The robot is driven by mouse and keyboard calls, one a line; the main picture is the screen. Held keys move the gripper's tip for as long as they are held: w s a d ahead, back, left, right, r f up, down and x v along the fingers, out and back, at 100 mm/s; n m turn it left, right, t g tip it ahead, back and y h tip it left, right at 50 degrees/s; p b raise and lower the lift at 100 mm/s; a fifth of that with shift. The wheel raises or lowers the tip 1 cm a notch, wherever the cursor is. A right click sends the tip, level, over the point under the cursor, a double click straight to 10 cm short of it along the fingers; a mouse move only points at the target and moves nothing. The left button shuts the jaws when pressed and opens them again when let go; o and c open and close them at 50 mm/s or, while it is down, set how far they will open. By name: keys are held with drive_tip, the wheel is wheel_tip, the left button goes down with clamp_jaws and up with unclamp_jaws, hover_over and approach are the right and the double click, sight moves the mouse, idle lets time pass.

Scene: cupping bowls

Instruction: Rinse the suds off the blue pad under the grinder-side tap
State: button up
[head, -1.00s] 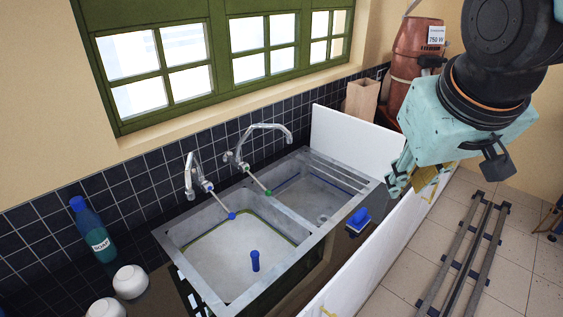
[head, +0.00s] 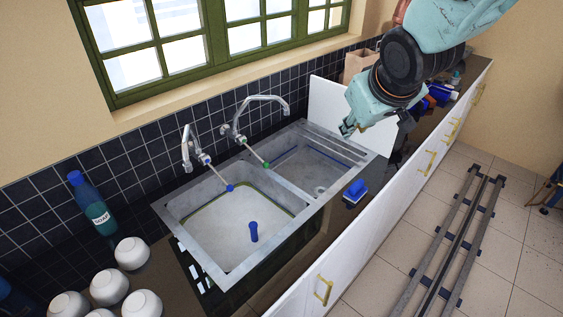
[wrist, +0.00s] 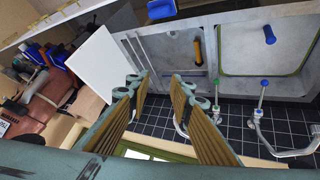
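The blue pad (head: 355,190) lies on the dark counter strip in front of the right basin. It also shows at the top edge of the wrist view (wrist: 161,9); I cannot make out suds on it. The grinder-side tap (head: 254,118) has a lever with a green tip (head: 266,164), and its spout arches beside the right basin (head: 318,180). My gripper (head: 350,127) is above the far end of the sink, apart from the pad. In the wrist view its two fingers (wrist: 160,88) are spread with nothing between them.
The other tap (head: 190,150) has a blue-tipped lever. A blue cylinder (head: 253,232) stands in the left basin (head: 215,240). A soap bottle (head: 91,203) and several white bowls (head: 131,253) are at left. A white board (head: 325,103) stands behind the sink's far end.

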drive_tip(key=w+a+f+n+y, duration=0.1)
drive_tip(key=w+a+f+y, duration=0.1)
drive_tip(key=w+a+f, duration=0.2)
drive_tip(key=w+a+f+n+y, duration=0.2)
drive_tip(key=w+a+f+y, duration=0.1)
drive_tip(key=a+f, duration=0.5)
drive_tip(key=w+a+f+n+y, duration=0.1)
drive_tip(key=w+a+f+y, duration=0.1)
drive_tip(key=w+a+f, duration=0.2)
drive_tip(key=shift+w+a+f, duration=0.35)
drive_tip(key=shift+a+f, duration=0.95)
drive_tip(key=shift+f, duration=1.1)
drive_tip(key=shift+w+a+f, duration=0.1)
